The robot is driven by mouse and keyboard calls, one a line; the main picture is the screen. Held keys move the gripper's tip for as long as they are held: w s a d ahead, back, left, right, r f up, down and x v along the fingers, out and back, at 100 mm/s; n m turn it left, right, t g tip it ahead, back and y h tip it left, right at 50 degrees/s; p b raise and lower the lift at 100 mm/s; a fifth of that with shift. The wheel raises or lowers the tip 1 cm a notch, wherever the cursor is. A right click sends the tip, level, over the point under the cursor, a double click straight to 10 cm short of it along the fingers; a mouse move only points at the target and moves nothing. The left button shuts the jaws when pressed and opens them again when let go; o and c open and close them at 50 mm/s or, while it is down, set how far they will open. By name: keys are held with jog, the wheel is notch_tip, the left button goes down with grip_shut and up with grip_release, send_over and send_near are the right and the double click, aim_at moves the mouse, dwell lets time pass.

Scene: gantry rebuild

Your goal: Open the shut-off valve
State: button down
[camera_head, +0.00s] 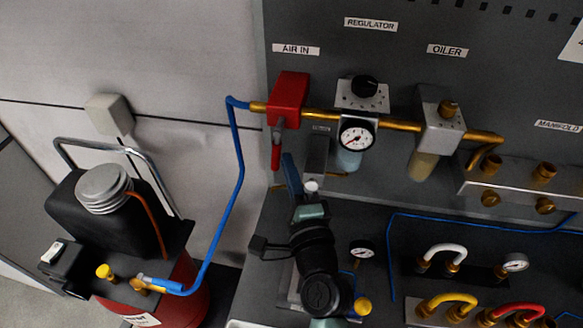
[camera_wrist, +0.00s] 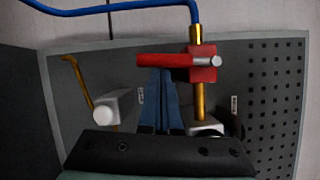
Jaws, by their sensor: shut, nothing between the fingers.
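The shut-off valve is a red block (camera_head: 291,92) on the brass pipe under the AIR IN label. Its red lever (camera_head: 276,152) hangs down, across the line of the pipe. In the wrist view the valve body (camera_wrist: 203,64) is at upper right and the lever (camera_wrist: 165,60) points left from it. My gripper (camera_head: 289,160) has blue fingers, shut together and empty, just right of the lever in the head view. In the wrist view the fingertips (camera_wrist: 160,72) meet the lever's lower edge; I cannot tell whether they touch it.
The regulator gauge (camera_head: 356,135) and the oiler (camera_head: 438,118) are right of the valve on the same pipe. A grey block (camera_head: 316,155) stands close right of my fingers. A blue hose (camera_head: 238,150) runs down left to the compressor (camera_head: 110,215).

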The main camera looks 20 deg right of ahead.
jog(key=shift+w+a+f+m+b, duration=0.15)
jog(key=shift+a+m+b, duration=0.1)
jog(key=shift+m+b, duration=0.2)
jog(key=m+b, duration=0.1)
jog(key=w+a+m+t+b, duration=0.1)
jog(key=b, duration=0.1)
jog(key=shift+a+f+m+h, duration=0.25)
jog(key=shift+f+m+h, duration=0.05)
jog(key=shift+m+h, duration=0.1)
jog(key=w+a+r+m+h+b, duration=0.3)
jog(key=m+h+b, duration=0.4)
jog(key=m, duration=0.8)
jog(key=shift+w+a+r+m+h+b, duration=0.3)
jog(key=shift+a+r+m+h+b, duration=0.15)
jog(key=shift+a+r, duration=0.6)
jog(key=shift+a+f, duration=0.15)
